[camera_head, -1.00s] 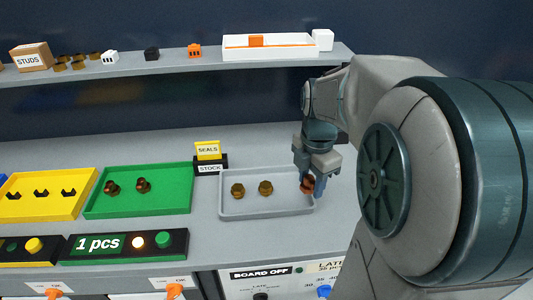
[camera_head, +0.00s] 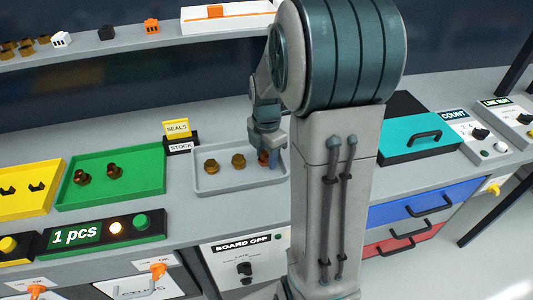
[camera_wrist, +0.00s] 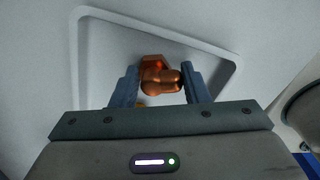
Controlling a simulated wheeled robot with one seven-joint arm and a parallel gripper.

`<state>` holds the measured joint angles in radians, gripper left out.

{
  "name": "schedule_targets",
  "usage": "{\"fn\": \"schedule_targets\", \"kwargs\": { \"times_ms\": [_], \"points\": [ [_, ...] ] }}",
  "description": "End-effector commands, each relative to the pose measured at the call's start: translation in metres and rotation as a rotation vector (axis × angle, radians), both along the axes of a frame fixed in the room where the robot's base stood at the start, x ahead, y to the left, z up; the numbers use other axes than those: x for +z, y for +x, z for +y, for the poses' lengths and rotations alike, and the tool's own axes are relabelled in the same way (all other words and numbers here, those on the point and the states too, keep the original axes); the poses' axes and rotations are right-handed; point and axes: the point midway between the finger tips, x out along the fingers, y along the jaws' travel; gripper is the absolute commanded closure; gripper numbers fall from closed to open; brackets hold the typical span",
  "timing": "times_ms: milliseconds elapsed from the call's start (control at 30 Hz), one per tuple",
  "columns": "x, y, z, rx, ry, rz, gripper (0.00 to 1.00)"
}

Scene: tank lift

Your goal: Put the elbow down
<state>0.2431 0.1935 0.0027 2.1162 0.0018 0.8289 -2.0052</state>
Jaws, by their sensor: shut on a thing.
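The elbow (camera_wrist: 160,76), a copper-coloured fitting, is between the two fingers of my gripper (camera_wrist: 158,88) in the wrist view. My gripper is shut on it. In the head view my gripper (camera_head: 268,150) is over the right end of the grey tray (camera_head: 225,186), and the elbow (camera_head: 263,158) shows partly between the fingers. I cannot tell whether the elbow touches the tray floor. Two brass fittings stand in the same tray to the left, one on the left (camera_head: 211,166) and one in the middle (camera_head: 238,160).
A green tray (camera_head: 140,190) with two dark fittings and a yellow tray (camera_head: 22,205) lie to the left. A teal lidded box (camera_head: 415,145) is to the right. A shelf (camera_head: 130,45) runs above the back.

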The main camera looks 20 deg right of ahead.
Motion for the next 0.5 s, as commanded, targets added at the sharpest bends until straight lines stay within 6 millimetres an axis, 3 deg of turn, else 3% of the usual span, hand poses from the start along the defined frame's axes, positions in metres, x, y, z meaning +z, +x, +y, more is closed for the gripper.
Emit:
{"fn": "schedule_targets", "kwargs": {
  "times_ms": [267, 300, 333, 500],
  "points": [
    [-0.0041, 0.0, -0.0002, 0.0, 0.0, 0.0, 0.82],
    [-0.0025, -0.0001, -0.0002, 0.0, 0.0, 0.0, 0.48],
    [-0.0024, -0.0001, -0.0002, 0.0, 0.0, 0.0, 0.39],
    [-0.0022, -0.0001, -0.0002, 0.0, 0.0, 0.0, 0.37]
  ]
}}
